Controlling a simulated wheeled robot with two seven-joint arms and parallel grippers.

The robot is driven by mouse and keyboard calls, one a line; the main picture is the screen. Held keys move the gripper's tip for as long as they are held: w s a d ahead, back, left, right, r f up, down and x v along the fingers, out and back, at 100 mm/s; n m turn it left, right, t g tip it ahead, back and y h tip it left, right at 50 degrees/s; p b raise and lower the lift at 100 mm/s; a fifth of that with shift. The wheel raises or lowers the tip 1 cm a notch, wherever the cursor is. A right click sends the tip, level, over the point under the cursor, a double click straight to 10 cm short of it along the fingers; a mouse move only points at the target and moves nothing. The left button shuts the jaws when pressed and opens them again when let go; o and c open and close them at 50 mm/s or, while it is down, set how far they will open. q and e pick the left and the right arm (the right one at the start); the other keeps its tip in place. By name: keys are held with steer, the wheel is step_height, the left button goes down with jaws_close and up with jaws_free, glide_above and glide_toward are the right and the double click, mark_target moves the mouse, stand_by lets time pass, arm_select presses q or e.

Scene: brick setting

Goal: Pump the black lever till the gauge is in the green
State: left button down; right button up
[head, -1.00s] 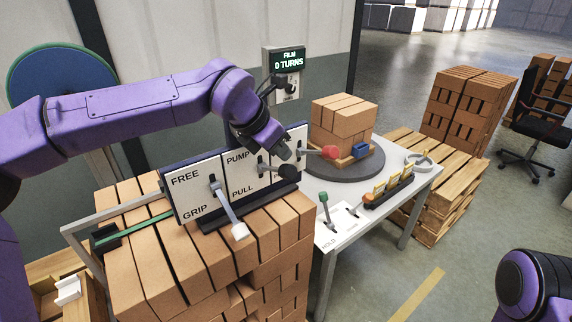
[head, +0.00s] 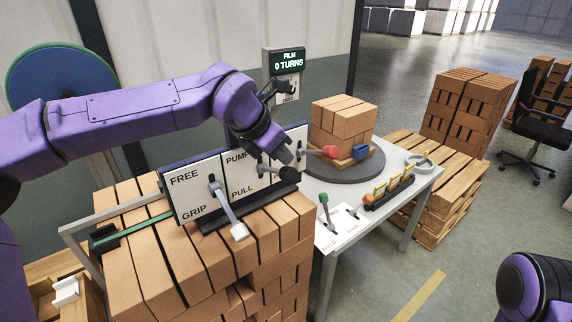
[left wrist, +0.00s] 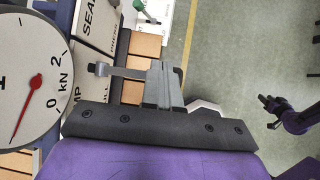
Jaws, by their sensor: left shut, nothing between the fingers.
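The black lever (head: 289,173) has a dark knob and sticks out from the PUMP/PULL part of a white panel (head: 240,178). My left gripper (head: 287,156) is shut and empty, just above the knob; I cannot tell if they touch. In the left wrist view, its closed fingers (left wrist: 165,85) lie beside a grey lever arm (left wrist: 118,71). The gauge (left wrist: 22,75) is a round white dial marked in kN, its red needle near 0; no green band shows in the visible part. My right gripper (left wrist: 271,111) is small and dark there, its opening unclear.
A lever with a white grip (head: 239,231) stands at FREE/GRIP, left of the black lever. Brick stacks (head: 190,255) lie under the panel. A turntable (head: 345,168) with bricks, a green-knobbed lever (head: 324,199) and an orange-ended rack (head: 388,192) occupy the table.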

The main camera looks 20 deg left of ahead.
arm_select(q)
steer(key=s+d+f+b, duration=0.2)
steer(key=d+f+b, duration=0.1)
steer(key=f+b, duration=0.4)
steer(key=shift+s+f, duration=0.3)
steer(key=shift+f, duration=0.45)
stand_by(6.5)
